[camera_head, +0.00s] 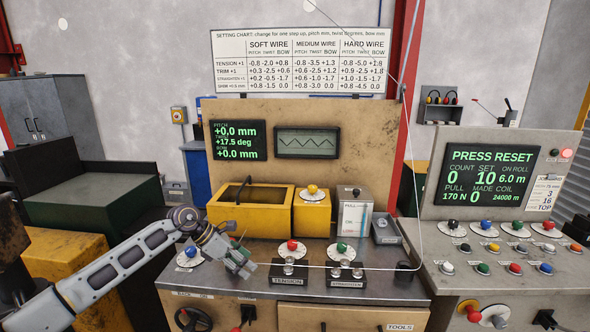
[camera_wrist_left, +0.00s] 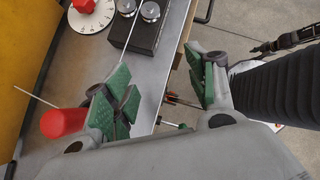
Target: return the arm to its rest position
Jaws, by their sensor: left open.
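My left arm reaches in from the left in the head view. Its gripper (camera_head: 240,264) is over the left part of the machine's bench, beside the tension block (camera_head: 289,270). In the left wrist view the two green-padded fingers (camera_wrist_left: 163,92) stand apart with nothing held between them. The bench edge and floor show behind the gap. A red knob (camera_wrist_left: 62,122) shows close beside one finger; I cannot tell whether they touch. The black roller block (camera_wrist_left: 150,28) lies beyond the fingers. My right gripper is in neither view.
A thin wire (camera_head: 320,267) runs across the bench through the rollers. Dials with red (camera_head: 292,246) and green (camera_head: 341,247) knobs stand behind it. A yellow open box (camera_head: 250,222) sits at the back. The control console (camera_head: 505,250) is at the right.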

